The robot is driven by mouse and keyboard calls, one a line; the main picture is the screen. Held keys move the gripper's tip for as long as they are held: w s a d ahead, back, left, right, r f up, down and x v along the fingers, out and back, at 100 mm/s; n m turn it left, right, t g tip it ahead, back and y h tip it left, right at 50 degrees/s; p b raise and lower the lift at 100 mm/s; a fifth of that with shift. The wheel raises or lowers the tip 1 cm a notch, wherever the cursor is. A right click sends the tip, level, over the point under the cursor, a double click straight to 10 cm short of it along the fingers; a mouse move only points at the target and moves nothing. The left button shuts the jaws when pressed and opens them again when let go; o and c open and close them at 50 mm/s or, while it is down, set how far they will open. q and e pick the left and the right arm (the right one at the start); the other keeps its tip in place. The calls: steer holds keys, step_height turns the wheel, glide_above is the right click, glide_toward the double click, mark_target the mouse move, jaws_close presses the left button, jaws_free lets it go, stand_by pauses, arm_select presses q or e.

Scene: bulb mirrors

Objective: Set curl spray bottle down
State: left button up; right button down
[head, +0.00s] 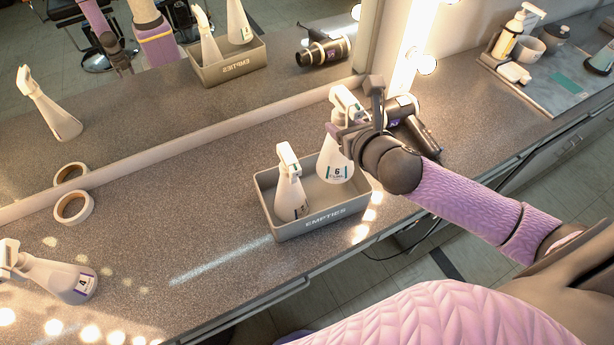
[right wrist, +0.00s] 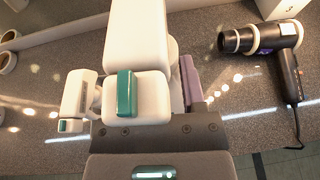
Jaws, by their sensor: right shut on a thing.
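A white spray bottle (head: 335,165) with a "6" on its label is in my right gripper (head: 354,124); smaller label print is hard to read. The gripper is shut around its upper part. The bottle is nearly upright at the right end of the grey bin (head: 322,223) marked EMPTIES. Its base is at or inside the bin; whether it touches the floor I cannot tell. Its white head with a teal piece (right wrist: 126,84) fills the middle of the right wrist view. My left gripper is out of view.
A tape roll (head: 73,207) is by the mirror. A black hair dryer (head: 418,128) lies right of the bin, behind my forearm.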

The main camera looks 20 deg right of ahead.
mark_target(343, 163)
steer(key=f+b, duration=0.1)
steer(key=f, duration=0.2)
steer(key=f+b, duration=0.1)
steer(key=f, duration=0.2)
steer(key=f+b, duration=0.2)
steer(key=f, duration=0.1)
steer(key=shift+s+f, duration=0.3)
steer(key=shift+f, duration=0.1)
steer(key=shift+r, duration=0.2)
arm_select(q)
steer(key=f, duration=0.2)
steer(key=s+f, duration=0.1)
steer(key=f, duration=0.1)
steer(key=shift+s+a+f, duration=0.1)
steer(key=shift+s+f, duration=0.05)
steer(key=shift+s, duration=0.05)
arm_select(e)
steer(key=shift+f, duration=0.1)
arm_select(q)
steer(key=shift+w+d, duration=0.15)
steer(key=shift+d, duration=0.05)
arm_select(e)
steer(key=shift+c, duration=0.9)
jaws_free()
